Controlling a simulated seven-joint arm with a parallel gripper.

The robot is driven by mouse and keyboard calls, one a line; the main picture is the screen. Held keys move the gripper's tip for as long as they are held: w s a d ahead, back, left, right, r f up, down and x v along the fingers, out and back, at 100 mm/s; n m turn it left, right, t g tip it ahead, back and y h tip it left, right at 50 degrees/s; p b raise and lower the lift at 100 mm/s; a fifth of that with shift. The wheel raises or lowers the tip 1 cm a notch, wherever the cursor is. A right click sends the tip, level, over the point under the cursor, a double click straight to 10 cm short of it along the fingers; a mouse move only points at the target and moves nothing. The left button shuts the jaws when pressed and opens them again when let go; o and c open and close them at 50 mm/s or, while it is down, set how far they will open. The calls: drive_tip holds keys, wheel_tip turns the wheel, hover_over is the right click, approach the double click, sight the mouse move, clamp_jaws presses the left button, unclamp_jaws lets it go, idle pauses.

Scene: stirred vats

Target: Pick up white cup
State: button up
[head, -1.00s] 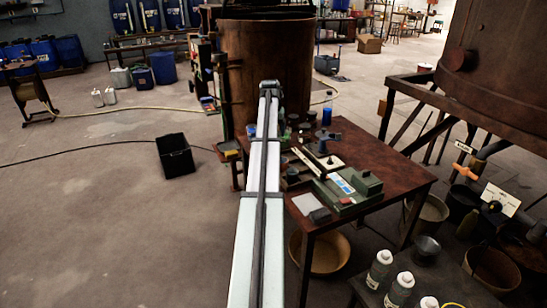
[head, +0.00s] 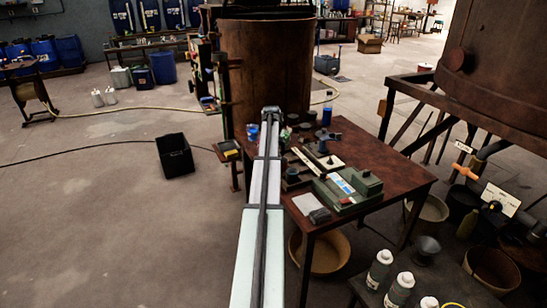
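I cannot make out a white cup in the head view. My arm reaches up from the bottom of the picture to the left edge of the dark reddish-brown table (head: 392,197), and its far end shows just in front of the large rusty vat. The fingers of my gripper do not show, so I cannot tell what is at them. The arm hides part of the table's left side.
A black crate (head: 175,155) sits on the floor at left. White bottles (head: 399,290) stand at bottom right. The left floor is mostly clear.

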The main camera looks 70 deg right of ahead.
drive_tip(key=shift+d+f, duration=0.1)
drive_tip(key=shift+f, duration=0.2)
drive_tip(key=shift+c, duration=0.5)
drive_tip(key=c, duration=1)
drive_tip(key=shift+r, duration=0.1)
